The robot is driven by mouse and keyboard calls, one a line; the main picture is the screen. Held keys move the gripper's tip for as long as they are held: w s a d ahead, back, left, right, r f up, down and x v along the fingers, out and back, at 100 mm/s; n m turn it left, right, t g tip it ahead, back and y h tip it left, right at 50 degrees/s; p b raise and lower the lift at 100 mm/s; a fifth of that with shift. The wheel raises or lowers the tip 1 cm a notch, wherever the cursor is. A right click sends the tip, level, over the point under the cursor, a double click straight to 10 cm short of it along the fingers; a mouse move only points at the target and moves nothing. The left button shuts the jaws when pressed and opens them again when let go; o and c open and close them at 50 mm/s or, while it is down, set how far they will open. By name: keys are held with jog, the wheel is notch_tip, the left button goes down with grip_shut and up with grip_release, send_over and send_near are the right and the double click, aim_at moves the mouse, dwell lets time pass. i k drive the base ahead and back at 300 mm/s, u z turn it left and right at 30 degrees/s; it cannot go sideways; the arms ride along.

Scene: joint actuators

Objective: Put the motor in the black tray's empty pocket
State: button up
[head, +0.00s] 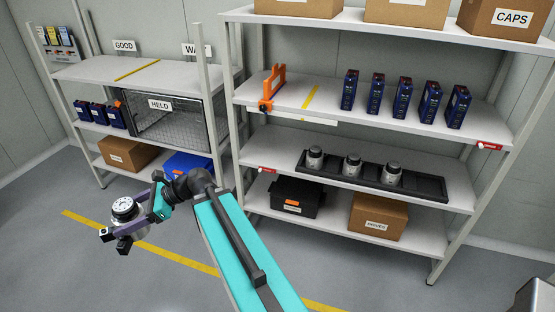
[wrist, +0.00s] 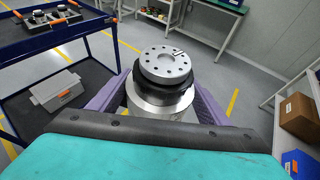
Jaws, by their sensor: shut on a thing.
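My gripper (head: 116,238) is shut on a motor (head: 124,212), a silver and black cylinder with a dial-like end face, held in the air over the floor at the left. In the wrist view the motor (wrist: 165,78) sits between the purple fingers, its round flange with bolt holes facing the camera. The black tray (head: 428,188) lies on the middle shelf of the right rack, well to the right of my gripper. Three motors (head: 352,165) stand upright in it; its right-end pocket looks empty.
Orange tool (head: 271,85) and several blue boxes (head: 402,97) stand on the shelf above the tray. A black bin (head: 294,198) and a carton (head: 378,216) are below it. The wrist view shows a blue-framed cart (wrist: 75,40) at left. Open floor surrounds my gripper.

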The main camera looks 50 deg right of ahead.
aim_at(428, 187)
jog(key=i, duration=1.15)
jog(key=z, duration=1.7)
